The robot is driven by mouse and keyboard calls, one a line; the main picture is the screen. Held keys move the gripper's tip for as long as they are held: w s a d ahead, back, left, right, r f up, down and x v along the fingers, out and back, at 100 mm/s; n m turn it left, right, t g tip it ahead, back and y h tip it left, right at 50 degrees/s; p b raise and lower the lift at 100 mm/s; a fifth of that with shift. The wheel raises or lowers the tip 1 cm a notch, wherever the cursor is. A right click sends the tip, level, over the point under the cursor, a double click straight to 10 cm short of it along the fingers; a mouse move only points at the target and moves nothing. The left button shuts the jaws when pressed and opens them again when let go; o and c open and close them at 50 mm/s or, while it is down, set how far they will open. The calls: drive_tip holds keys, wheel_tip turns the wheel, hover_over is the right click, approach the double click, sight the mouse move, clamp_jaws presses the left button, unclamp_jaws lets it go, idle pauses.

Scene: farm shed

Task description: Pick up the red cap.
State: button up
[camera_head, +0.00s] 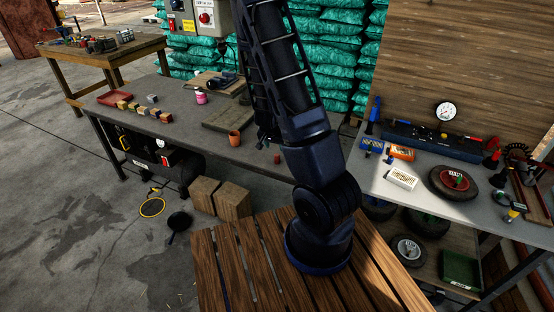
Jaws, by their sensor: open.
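A small red cap (277,159) stands on the grey workbench (228,152), near its right end and just left of my upper arm. My gripper (264,138) shows only in part, pointing down behind my arm link. It is above and a little left of the red cap in the picture, with nothing seen between its jaws. My arm hides much of it, and I cannot tell its height over the bench.
An orange-brown cup (234,138), a pink jar (200,97), a red tray (114,97) and several wooden blocks (144,110) are on the workbench. A board (228,113) lies behind the cup. A second table (405,204) with tools stands at right.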

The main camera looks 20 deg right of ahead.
sight(277, 154)
drive_tip(key=shift+x, duration=1.65)
drive_tip(key=shift+f, duration=0.15)
drive_tip(key=shift+d+f, duration=0.25)
drive_tip(key=shift+f, duration=0.75)
drive_tip(key=shift+x, duration=1.45)
drive_tip(key=shift+s, duration=0.1)
drive_tip(key=c, duration=1)
drive_tip(key=shift+c, duration=0.2)
